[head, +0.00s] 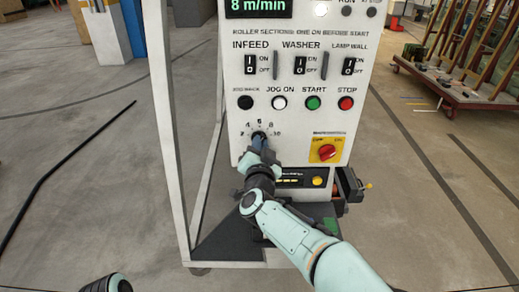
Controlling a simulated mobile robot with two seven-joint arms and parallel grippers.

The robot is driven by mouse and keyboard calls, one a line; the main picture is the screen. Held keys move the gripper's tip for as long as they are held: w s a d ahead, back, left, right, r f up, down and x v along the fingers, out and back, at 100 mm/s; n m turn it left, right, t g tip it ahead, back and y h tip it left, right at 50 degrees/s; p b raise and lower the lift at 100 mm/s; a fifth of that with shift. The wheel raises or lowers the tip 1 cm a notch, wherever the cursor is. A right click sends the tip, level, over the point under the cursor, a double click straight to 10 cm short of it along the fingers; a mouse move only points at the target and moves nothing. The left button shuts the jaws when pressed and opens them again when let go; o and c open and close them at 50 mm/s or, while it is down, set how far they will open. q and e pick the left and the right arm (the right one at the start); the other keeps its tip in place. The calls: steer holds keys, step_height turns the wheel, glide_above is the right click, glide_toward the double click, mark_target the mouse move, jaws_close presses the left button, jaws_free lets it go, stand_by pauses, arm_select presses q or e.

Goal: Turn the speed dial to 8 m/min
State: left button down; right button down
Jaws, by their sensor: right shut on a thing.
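The speed dial (259,135) sits low on the left of the white control panel (291,113), with a number scale around its top. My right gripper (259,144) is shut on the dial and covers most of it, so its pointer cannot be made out. The green display (258,6) at the top of the panel reads 8 m/min. A small part of my left arm (106,284) shows at the bottom left edge; its gripper is out of view.
Above the dial are black, white, green and red buttons and three rocker switches. A red knob on a yellow plate (327,152) is right of my gripper. A dark cable (65,160) lies on the floor at left. A wheeled rack (455,85) stands at right.

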steer(key=shift+m, duration=0.6)
steer(key=c, duration=1.2)
jaws_free()
steer(key=shift+o, duration=0.2)
steer(key=s+b, duration=0.2)
steer(key=s, duration=1.1)
steer(key=shift+s, duration=0.2)
steer(key=shift+f, duration=0.15)
